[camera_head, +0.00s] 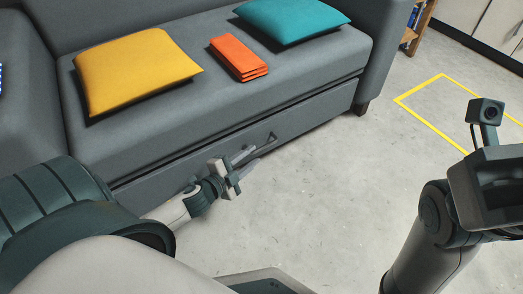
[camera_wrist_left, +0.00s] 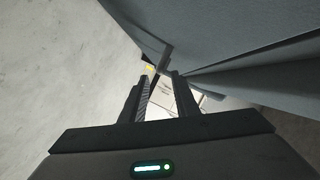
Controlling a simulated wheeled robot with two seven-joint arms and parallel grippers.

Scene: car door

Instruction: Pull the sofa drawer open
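The grey sofa (camera_head: 205,75) has a long drawer front (camera_head: 318,112) below its seat. The drawer looks shut, its face close under the seat edge. A dark handle (camera_head: 271,138) sits on the drawer front and is partly hidden by my left gripper (camera_head: 248,160). That gripper is low in front of the drawer, close to the handle. In the left wrist view, the left gripper's fingers (camera_wrist_left: 163,92) are apart with nothing seen held between them. A dark handle-like piece (camera_wrist_left: 164,58) shows just beyond the tips. My right gripper (camera_head: 490,180) is at the right edge, its fingertips hidden.
A yellow cushion (camera_head: 135,70), a folded orange cloth (camera_head: 238,58) and a teal cushion (camera_head: 290,18) lie on the seat. The concrete floor (camera_head: 310,205) before the drawer is clear. A yellow floor outline (camera_head: 420,116) and a shelf (camera_head: 416,28) are at right.

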